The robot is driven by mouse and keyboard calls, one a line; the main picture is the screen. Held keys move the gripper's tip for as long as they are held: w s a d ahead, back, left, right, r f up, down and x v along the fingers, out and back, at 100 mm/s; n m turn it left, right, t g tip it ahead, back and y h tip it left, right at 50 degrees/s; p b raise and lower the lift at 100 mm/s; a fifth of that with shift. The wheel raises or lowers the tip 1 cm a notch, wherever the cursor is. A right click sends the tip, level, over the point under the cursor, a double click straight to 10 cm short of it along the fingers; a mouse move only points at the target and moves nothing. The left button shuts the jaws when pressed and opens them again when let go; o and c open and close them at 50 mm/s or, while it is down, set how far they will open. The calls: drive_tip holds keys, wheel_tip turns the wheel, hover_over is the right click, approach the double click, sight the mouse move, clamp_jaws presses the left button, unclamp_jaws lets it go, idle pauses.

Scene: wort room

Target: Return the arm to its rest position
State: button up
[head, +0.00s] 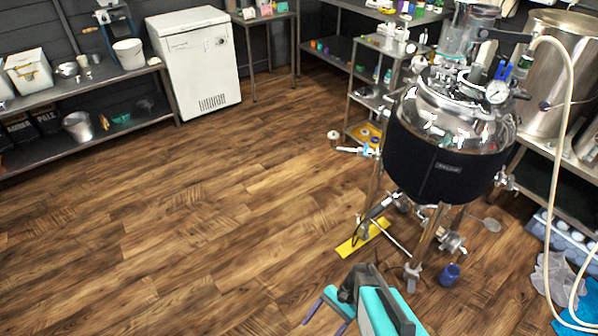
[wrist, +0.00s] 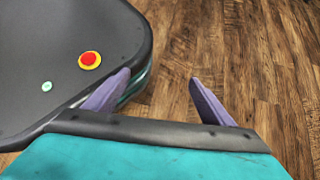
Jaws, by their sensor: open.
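My gripper (head: 328,314) shows at the bottom of the head view, low in front of my body, above the wooden floor. Its two purple fingers are spread apart with nothing between them. In the wrist view the open fingers (wrist: 154,92) point over bare floor, and the left finger overlaps the edge of my own dark base, which has a red and yellow button on it. The rest of my arm is mostly out of the head view.
A steel vessel in a black jacket (head: 440,155) stands on legs at the right. A yellow strip (head: 362,239) and a blue cup (head: 449,274) lie near its feet. A pale hose (head: 568,120) hangs at the far right. A white freezer (head: 197,62) stands behind. The floor (head: 180,230) at left is clear.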

drive_tip(key=s+d+r+n+t+h+p, duration=0.1)
drive_tip(key=s+d+r+n+h, duration=0.2)
drive_tip(key=s+d+n+h, duration=0.3)
drive_tip(key=d+n+h, duration=0.1)
drive_tip(key=d+n, duration=0.2)
drive_tip(key=d, duration=0.1)
drive_tip(key=shift+s+r, duration=0.25)
